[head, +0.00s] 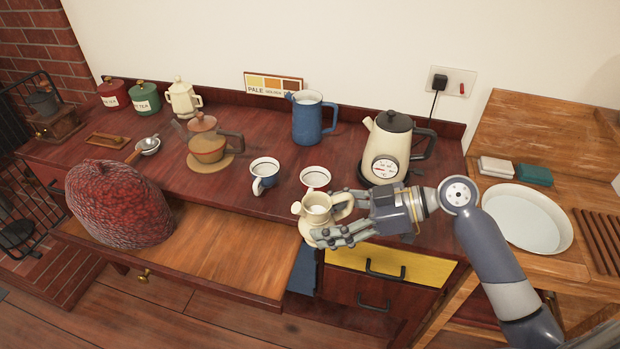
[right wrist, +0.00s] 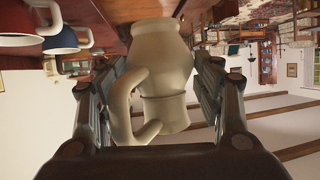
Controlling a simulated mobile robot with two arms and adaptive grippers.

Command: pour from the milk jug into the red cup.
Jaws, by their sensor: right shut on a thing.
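The cream milk jug (head: 316,233) is in my right gripper (head: 338,233), in front of the counter edge in the head view. It looks about upright, with its mouth up and its handle toward my wrist. My right gripper is shut on it, with fingers on both sides, as the right wrist view shows around the jug (right wrist: 160,60). The red cup (head: 315,179) stands on the counter just behind the jug, its lower part hidden. Its red side shows in the right wrist view (right wrist: 18,18). My left gripper is not in view.
A blue cup (head: 264,174) stands left of the red cup. A cream kettle (head: 389,148) stands behind my right gripper, and a blue jug (head: 307,120) farther back. A brown teapot (head: 207,148) and a large dark red rounded thing (head: 118,205) are at left.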

